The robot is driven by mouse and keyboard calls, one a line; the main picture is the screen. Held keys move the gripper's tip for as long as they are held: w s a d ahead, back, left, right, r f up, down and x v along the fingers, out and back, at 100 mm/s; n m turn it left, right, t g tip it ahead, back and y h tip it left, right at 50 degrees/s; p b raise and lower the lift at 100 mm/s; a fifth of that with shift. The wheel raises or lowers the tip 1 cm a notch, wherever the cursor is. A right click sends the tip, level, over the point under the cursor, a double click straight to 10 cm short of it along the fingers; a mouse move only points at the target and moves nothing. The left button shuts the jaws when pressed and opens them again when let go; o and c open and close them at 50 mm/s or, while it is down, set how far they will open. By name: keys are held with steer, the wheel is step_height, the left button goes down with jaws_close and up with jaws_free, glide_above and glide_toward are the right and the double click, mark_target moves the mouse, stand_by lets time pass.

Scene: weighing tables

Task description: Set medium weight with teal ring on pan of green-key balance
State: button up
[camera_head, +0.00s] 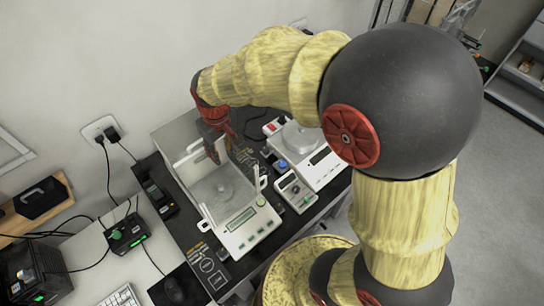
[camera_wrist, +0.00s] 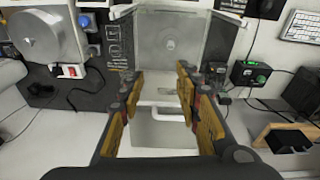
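The balance with a clear draft shield (camera_head: 240,233) stands mid-table, with a lit green display and a small greenish round key (camera_head: 261,200). Its pan area shows inside the shield, and in the wrist view a small pale round shape (camera_wrist: 171,44) sits there; I cannot tell whether it is a weight. No teal ring can be made out in either view. My gripper (camera_head: 222,150) is above the far side of this shield, pointing down. In the wrist view its two fingers (camera_wrist: 160,88) are apart, with a pale handle-like loop (camera_wrist: 160,113) showing between or beyond them; contact is unclear.
A second balance (camera_head: 319,168) with a round pan and blue key stands to the right. A small grey device (camera_head: 295,190) lies between the balances. A black box with a green button (camera_head: 127,235) is at left. The wall is close behind.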

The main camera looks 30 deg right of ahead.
steer(key=s+d+r+m+t, duration=0.1)
steer(key=s+d+r+t, duration=0.1)
steer(key=s+r, duration=0.5)
steer(key=s+d+r+m+t, duration=0.2)
steer(key=s+d+r, duration=0.3)
steer(key=s+r, duration=0.3)
steer(key=s, duration=0.4)
steer(key=shift+s+r, duration=0.2)
steer(key=shift+r, duration=0.05)
step_height(320, 180, down, 12)
steer(key=b, duration=1.2)
steer(key=shift+f, duration=0.2)
steer(key=shift+c, duration=0.5)
